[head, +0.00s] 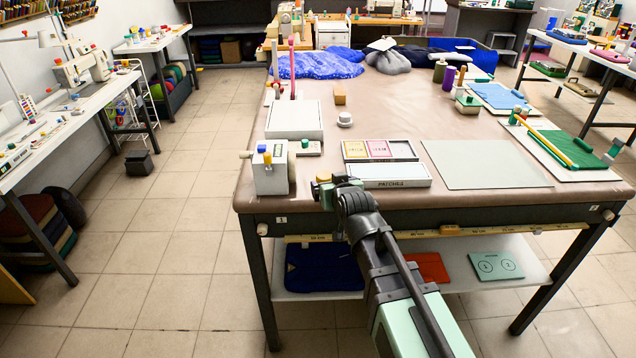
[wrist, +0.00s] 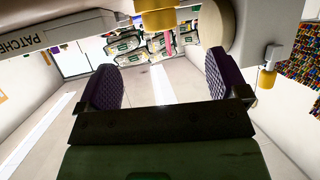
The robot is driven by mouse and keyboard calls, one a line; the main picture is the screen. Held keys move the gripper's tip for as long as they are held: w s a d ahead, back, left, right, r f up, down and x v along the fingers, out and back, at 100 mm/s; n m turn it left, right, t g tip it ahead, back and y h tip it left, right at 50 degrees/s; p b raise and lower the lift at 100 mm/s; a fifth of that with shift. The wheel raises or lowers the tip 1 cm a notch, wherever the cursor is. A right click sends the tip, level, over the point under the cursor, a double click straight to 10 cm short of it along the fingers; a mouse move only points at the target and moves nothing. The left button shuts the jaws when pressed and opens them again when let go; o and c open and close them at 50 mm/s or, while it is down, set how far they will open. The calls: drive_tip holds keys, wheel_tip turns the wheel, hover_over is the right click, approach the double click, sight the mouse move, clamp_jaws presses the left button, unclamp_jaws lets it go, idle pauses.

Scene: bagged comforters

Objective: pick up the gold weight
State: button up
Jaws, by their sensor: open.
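A gold-yellow piece, which looks like the gold weight (head: 323,179), sits at the table's front edge, just left of the end of my arm in the head view. In the wrist view the gold weight (wrist: 158,14) shows at the top, cut off by the frame edge. My gripper (wrist: 160,84) is open, with its two purple-padded fingers apart and nothing between them. The weight lies beyond the fingertips, not between them. In the head view my arm largely hides the gripper.
A white PATCHES box (head: 389,176) stands right of the weight and a white block with knobs (head: 270,170) stands left. A grey mat (head: 485,164) lies farther right. A yellow ruler strip runs along the table's front edge.

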sight(325, 177)
drive_tip(key=b+x, duration=0.1)
drive_tip(key=x, duration=0.4)
drive_tip(key=shift+f+b, duration=0.25)
drive_tip(key=shift+b, duration=0.15)
drive_tip(key=b+x, duration=0.1)
drive_tip(key=x, duration=0.4)
drive_tip(key=shift+w+r+b, duration=0.1)
drive_tip(key=shift+w+b, duration=0.15)
drive_tip(key=shift+b, duration=0.1)
drive_tip(key=shift+s+r, duration=0.1)
drive_tip(key=c, duration=1.2)
